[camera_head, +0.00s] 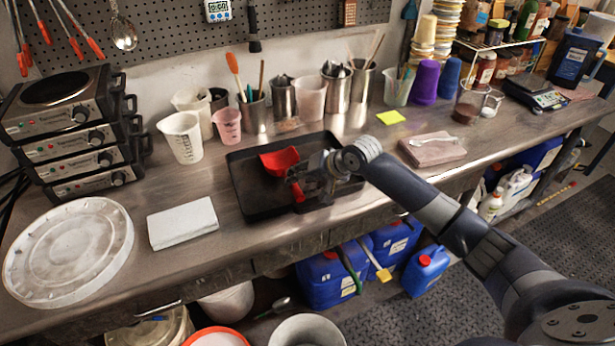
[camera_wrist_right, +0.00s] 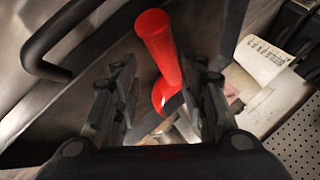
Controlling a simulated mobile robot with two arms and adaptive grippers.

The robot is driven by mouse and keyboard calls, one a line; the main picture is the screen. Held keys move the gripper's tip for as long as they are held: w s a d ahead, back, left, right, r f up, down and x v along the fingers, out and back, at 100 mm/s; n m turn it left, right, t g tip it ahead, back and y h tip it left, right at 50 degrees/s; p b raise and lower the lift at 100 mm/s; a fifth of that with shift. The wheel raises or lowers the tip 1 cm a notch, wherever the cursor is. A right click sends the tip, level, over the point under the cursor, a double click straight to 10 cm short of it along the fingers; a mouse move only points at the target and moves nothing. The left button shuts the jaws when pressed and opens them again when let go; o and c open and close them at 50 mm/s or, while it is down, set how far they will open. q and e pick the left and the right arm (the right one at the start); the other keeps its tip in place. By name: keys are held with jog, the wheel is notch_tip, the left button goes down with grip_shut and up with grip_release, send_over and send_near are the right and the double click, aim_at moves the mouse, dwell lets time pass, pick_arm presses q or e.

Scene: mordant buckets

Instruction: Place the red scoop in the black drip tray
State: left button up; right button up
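The red scoop (camera_head: 280,160) is at the black drip tray (camera_head: 252,203) on the steel bench, within the tray's outline in the head view. Its bowl is toward the back left, and part of its handle shows below my gripper. I cannot tell whether it rests fully on the tray floor. My right gripper (camera_head: 308,178) is low over the tray beside the scoop. In the right wrist view its two fingers (camera_wrist_right: 160,98) stand wide apart, with the red scoop (camera_wrist_right: 160,45) between and beyond them, nearer the right finger. My left gripper is not in view.
Metal cups, beakers and a pink measuring cup (camera_head: 227,126) stand behind the tray. A white block (camera_head: 182,222) lies to its left, and a wrapped slab (camera_head: 432,149) to its right. A yellow note (camera_head: 390,117) lies behind. Stacked hot plates (camera_head: 75,135) fill the left.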

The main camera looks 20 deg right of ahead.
jog(key=b+v, duration=0.1)
jog(key=v, duration=1.1)
